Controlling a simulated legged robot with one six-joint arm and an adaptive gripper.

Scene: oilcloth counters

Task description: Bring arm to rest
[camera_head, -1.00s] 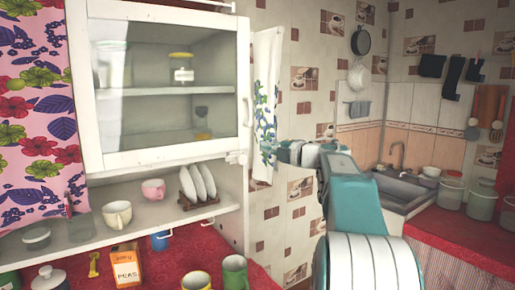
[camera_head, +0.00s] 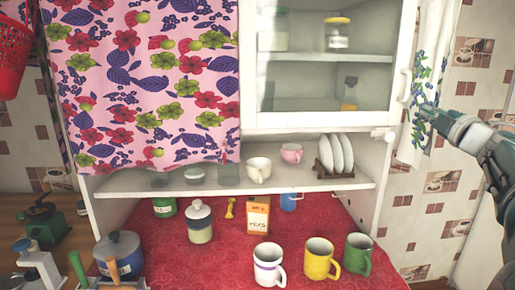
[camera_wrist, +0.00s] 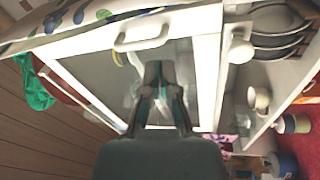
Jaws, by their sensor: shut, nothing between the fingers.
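My gripper (camera_head: 428,114) shows at the right of the head view, at the end of my arm, in front of the hanging towel with blue and green print. It is shut and empty. In the wrist view my gripper (camera_wrist: 160,75) points at the cabinet's glass door, with its fingers together. I cannot tell the exact gap to the door. The door's handle (camera_wrist: 142,37) is just above the fingertips in that view.
The white cabinet (camera_head: 391,75) stands over a red-covered counter (camera_head: 215,265). A blue pot (camera_head: 119,258) is at the left. Tiled wall lies beyond my arm.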

